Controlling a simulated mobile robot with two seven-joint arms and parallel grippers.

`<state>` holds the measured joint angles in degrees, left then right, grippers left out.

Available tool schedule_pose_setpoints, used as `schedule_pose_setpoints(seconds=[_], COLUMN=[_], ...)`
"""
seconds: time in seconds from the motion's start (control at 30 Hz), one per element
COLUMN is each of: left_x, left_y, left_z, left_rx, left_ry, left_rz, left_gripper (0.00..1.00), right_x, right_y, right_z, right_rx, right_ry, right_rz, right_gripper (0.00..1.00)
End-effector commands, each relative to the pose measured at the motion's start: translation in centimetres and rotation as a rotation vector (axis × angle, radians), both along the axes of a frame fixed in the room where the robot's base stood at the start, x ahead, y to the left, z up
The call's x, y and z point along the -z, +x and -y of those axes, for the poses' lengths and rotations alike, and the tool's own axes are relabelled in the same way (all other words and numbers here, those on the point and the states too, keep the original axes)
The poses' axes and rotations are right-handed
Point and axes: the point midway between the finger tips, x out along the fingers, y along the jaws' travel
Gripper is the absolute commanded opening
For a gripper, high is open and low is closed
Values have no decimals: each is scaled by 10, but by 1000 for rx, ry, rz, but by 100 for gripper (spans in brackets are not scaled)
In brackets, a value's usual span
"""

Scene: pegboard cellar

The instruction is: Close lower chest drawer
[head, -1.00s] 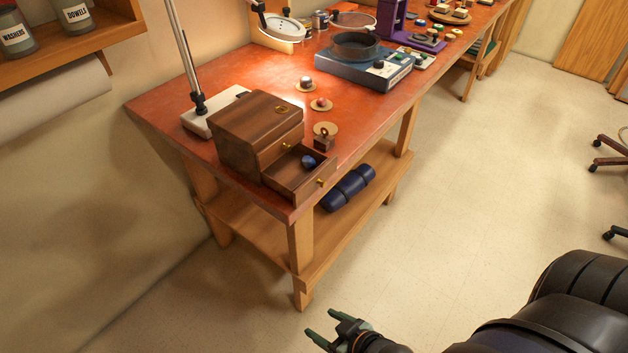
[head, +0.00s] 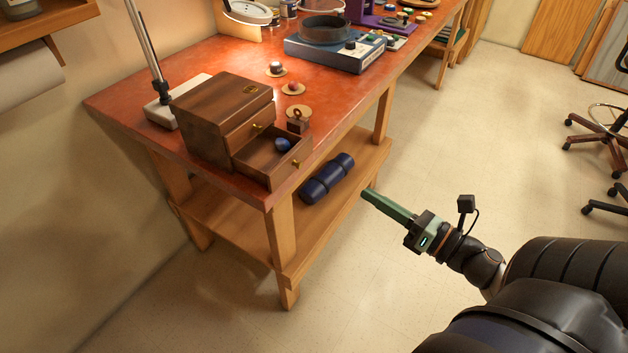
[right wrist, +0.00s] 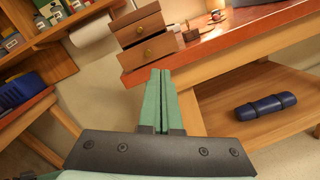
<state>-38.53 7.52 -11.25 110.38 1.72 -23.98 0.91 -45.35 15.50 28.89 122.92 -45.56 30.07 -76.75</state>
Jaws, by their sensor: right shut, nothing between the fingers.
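The small dark wooden chest (head: 205,115) stands on the near left corner of the red-topped workbench. Its lower drawer (head: 282,172) is pulled out, with a brass knob on its front and a round blue thing (head: 283,145) inside. The upper drawer (head: 250,127) is shut. In the right wrist view the lower drawer front (right wrist: 148,53) faces me beyond the fingertips. My right gripper (head: 372,197) is shut and empty, in the air to the right of the bench and apart from the drawer. Its green fingers (right wrist: 160,75) lie together. My left gripper is not in view.
A lamp base (head: 165,112) stands behind the chest. A small wooden block with a ring (head: 298,122) stands close beside the open drawer. A blue roll (head: 327,180) lies on the lower shelf (head: 235,215). The floor in front of the bench is clear.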

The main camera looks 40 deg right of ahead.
Motion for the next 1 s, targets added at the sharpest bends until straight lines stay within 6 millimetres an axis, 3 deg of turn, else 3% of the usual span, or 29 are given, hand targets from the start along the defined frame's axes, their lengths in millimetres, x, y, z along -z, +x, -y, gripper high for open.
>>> schedule_pose_setpoints(seconds=[0.03, 0.13, 0.37, 0.8, 1.0], left_x=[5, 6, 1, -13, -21], left_y=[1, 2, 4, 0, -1], left_z=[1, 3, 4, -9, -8], left_rx=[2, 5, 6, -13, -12], left_ry=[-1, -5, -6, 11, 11], left_rz=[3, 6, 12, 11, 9], left_gripper=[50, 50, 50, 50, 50], right_x=[-1, -5, -9, -12, -10], right_y=[-4, -10, -4, 74, 101], right_z=[0, -3, -8, -40, -51], right_rx=[-36, -89, -123, -119, -118], right_ry=[-149, -357, -480, -472, -472], right_rz=[34, 81, 111, 111, 109], right_gripper=[0, 0, 0, 0, 0])
